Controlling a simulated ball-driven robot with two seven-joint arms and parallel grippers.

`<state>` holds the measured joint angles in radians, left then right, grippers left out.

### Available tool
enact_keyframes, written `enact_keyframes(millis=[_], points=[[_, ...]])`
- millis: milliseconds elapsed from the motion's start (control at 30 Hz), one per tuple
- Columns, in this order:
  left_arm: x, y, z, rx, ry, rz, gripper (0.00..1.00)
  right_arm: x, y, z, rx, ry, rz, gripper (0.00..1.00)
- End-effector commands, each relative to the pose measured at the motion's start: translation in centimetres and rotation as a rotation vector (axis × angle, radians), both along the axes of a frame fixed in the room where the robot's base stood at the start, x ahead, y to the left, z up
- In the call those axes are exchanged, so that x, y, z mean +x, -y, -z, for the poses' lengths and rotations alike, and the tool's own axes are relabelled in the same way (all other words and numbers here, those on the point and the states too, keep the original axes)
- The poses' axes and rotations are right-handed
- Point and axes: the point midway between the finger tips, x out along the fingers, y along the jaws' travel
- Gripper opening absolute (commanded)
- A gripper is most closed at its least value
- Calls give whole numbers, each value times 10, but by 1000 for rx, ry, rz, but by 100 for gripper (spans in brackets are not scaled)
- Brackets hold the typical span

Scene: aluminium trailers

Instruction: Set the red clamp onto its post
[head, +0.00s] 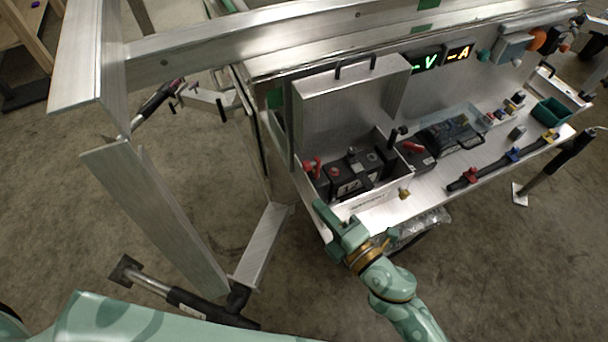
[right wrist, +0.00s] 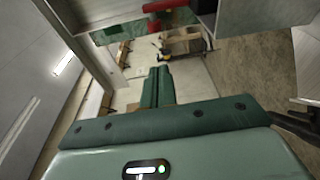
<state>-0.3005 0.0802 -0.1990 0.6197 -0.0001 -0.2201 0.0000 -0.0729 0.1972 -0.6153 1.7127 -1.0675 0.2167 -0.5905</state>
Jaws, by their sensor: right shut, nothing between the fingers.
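A black battery (head: 350,178) sits in an open aluminium box on the trailer's shelf. A small red piece that looks like the red clamp (head: 316,168) is at the battery's left end. I cannot tell whether it is on a post or beside it. My right gripper (head: 322,210) is in front of the box's lower left corner, apart from the red piece. Its green fingers are together and empty, as the right wrist view (right wrist: 157,85) also shows. My left gripper is not in view.
The box lid (head: 345,100) stands open behind the battery. A black unit with a red handle (head: 413,147) is right of the box. Cable clips, a green bin (head: 551,112) and lit meters (head: 441,56) are further right. An aluminium beam (head: 165,215) stands at left.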

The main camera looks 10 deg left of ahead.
Motion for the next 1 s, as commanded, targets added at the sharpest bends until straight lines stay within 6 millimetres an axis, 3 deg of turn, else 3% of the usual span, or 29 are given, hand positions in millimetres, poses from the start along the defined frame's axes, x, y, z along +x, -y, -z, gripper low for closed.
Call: enact_keyframes(millis=[133, 567, 1000], points=[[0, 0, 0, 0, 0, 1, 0, -7, -10, 4, -17, 28, -67, 0], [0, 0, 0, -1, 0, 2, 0, -4, -15, 4, -16, 27, -71, 0], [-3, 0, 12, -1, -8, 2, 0, 50, -79, 7, -13, 27, -71, 0]])
